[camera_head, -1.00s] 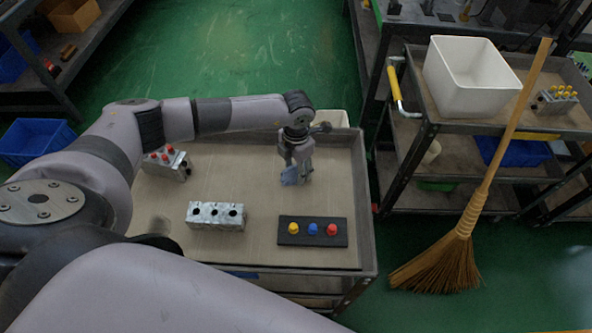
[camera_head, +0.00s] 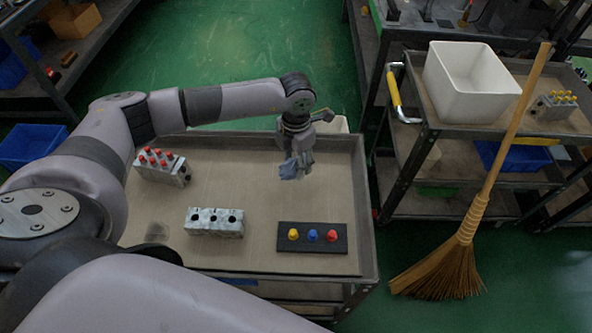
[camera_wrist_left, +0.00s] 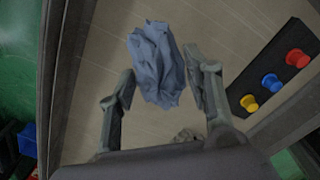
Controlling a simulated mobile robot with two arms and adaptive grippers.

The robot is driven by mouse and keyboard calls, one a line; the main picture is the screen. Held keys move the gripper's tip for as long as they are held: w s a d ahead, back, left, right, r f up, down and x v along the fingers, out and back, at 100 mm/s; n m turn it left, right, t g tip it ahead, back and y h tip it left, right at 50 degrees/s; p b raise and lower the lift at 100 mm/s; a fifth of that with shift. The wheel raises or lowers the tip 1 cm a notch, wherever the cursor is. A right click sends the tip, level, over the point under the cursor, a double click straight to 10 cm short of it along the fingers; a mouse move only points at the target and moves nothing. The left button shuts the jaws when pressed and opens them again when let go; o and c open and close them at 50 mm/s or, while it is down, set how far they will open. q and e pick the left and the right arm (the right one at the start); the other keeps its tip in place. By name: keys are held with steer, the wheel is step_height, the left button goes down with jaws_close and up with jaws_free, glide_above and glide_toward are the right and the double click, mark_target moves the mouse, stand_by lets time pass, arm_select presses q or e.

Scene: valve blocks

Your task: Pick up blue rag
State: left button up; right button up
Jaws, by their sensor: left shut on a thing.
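The blue rag (camera_head: 289,169) is a crumpled grey-blue cloth hanging at the fingertips of my left gripper (camera_head: 297,165), above the far right part of the cart top. In the left wrist view the rag (camera_wrist_left: 156,64) sits between the two fingers of my left gripper (camera_wrist_left: 157,92). The gripper is shut on the rag. The rag seems raised above the cart top, though the exact gap is hard to tell. My right gripper is not in view.
On the cart top (camera_head: 260,250) are a valve block with red knobs (camera_head: 160,166), a bare block with holes (camera_head: 214,222) and a black plate with yellow, blue and red knobs (camera_head: 312,238). A broom (camera_head: 477,215) leans on the right-hand cart, which holds a white bin (camera_head: 470,85).

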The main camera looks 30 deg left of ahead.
arm_select(q)
step_height(320, 180, up, 14)
steer(key=b, duration=0.1)
steer(key=shift+r+b, duration=0.15)
steer(key=shift+b, duration=0.25)
steer(key=o, duration=0.6)
steer(key=shift+c, duration=0.2)
steer(key=c, duration=0.4)
